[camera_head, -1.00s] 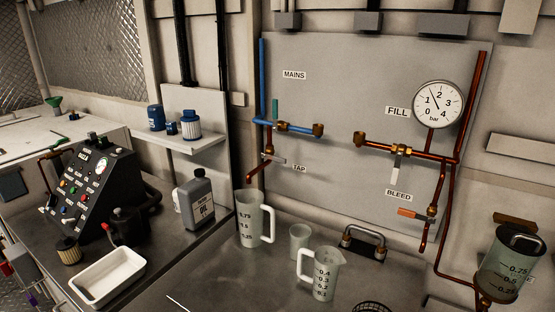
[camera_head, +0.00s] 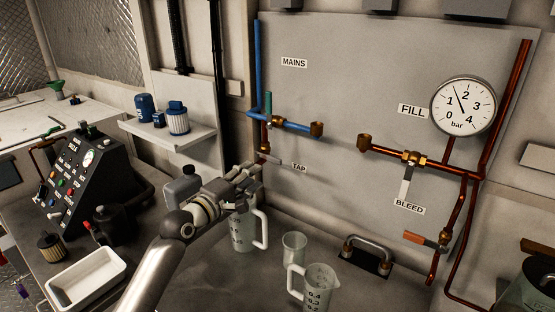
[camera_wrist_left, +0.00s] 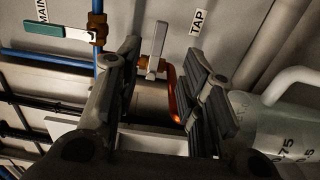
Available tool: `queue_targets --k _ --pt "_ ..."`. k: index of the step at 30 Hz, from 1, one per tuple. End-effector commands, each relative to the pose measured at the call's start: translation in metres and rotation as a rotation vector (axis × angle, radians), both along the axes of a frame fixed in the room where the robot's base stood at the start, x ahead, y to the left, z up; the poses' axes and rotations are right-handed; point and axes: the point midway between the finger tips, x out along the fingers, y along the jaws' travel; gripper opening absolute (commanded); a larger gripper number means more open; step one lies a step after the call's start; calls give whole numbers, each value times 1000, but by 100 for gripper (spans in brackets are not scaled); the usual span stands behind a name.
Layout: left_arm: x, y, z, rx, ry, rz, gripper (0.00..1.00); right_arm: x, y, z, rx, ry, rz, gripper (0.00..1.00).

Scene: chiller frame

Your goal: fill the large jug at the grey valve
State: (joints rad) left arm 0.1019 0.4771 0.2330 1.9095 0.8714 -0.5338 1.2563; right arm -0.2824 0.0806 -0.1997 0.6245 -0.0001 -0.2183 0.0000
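The large jug (camera_head: 243,232), translucent white with a handle on its right, stands upright on the bench below the TAP label. It also shows in the left wrist view (camera_wrist_left: 285,122). The grey valve's lever (camera_wrist_left: 156,56) sits on the tap, with the copper spout (camera_wrist_left: 174,92) below it. In the head view the tap is mostly hidden behind my left gripper (camera_head: 249,177). My left gripper, also in the wrist view (camera_wrist_left: 158,84), is open, with the lever and spout seen between its fingers. No grasp shows. The gripper hides the jug's top. My right gripper is out of view.
A small cup (camera_head: 293,248) and a smaller jug (camera_head: 313,288) stand to the right of the large jug. A grey oil bottle (camera_head: 183,188) stands behind my left arm. The green-handled mains valve (camera_head: 268,105) is above the tap. A white tray (camera_head: 86,278) lies at left.

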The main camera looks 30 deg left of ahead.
Motion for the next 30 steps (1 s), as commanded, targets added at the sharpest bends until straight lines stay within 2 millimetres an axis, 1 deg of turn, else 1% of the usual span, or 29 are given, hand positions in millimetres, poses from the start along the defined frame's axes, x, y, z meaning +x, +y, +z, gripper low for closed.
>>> queue_targets --k 2,9,12,16,21,30 --pt "9 -1 2 -1 0 0 37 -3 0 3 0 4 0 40" --pt "52 -8 2 3 2 0 37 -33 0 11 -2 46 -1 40" --pt "68 -10 1 2 2 0 37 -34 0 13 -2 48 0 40" --pt "85 -13 0 5 3 -1 37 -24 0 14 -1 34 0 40" --pt "98 -15 -1 6 3 0 37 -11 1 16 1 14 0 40" --pt "101 -16 -2 6 3 -1 37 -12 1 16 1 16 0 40"
